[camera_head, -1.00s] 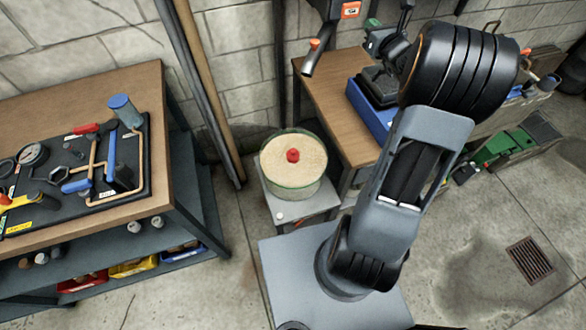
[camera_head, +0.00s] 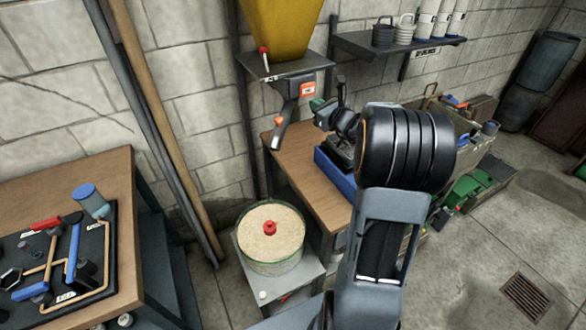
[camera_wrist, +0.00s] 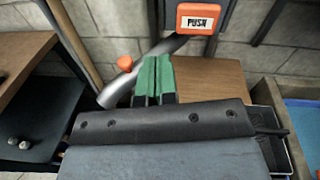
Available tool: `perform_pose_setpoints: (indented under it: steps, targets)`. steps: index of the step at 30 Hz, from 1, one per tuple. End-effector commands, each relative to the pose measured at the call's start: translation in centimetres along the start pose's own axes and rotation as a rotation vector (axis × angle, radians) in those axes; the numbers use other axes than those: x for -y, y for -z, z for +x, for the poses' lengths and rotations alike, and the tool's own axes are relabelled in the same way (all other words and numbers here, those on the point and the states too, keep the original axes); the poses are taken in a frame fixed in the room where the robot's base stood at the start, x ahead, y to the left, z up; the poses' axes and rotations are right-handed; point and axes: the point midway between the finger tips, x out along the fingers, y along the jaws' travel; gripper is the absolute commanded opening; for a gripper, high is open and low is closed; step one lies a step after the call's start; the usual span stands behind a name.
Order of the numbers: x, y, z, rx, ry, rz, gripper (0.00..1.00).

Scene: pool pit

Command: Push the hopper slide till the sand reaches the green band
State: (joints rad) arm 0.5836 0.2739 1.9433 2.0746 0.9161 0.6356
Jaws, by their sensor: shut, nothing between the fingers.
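The yellow hopper (camera_head: 282,25) hangs on the wall at the top of the head view. Below it is the orange plate marked PUSH (camera_head: 308,89), which also shows at the top of the wrist view (camera_wrist: 198,18). A grey spout (camera_head: 283,130) with an orange knob slants down-left from there. A clear round tub (camera_head: 272,269) with a green edge holds pale sand (camera_head: 255,238) and a red knob. I cannot tell the sand level against the band. My gripper (camera_head: 317,103) is shut and empty, its green fingertips (camera_wrist: 154,80) below and left of the plate in the wrist view.
The tub stands on a small grey stand (camera_head: 300,284). A wooden bench (camera_head: 295,160) with a blue tray (camera_head: 331,178) lies behind my arm. A tool table (camera_head: 100,170) stands at left. Poles (camera_head: 150,110) lean on the wall. Floor at right is clear around a drain.

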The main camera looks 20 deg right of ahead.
Motion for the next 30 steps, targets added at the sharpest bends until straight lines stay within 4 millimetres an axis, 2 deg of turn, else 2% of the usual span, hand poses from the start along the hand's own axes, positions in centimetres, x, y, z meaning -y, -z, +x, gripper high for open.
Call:
perform_pose_setpoints:
  steps: [1, 2, 5, 6, 9, 12, 16, 21, 25, 30]
  targets:
    - [-2.7, -0.8, 0.0, -0.020, -0.077, -0.087, 0.00]
    - [-4.6, -1.1, -0.1, -0.038, -0.134, -0.153, 0.00]
    - [-11.6, -1.5, -1.6, -0.095, -0.359, -0.432, 0.00]
    - [-14.4, -1.5, -2.6, -0.114, -0.458, -0.561, 0.00]
    - [-20.3, -0.6, -6.1, -0.144, -0.708, -0.898, 0.00]
    - [-24.2, 0.8, -10.2, -0.151, -0.939, -1.230, 0.00]
    - [-26.6, 2.7, -15.2, -0.137, -1.196, -1.627, 0.00]
    - [-26.7, 4.4, -19.6, -0.109, -1.440, -2.036, 0.00]
    - [-26.1, 5.1, -21.5, -0.094, -1.557, -2.243, 0.00]
    - [-25.5, 5.4, -22.6, -0.086, -1.633, -2.379, 0.00]
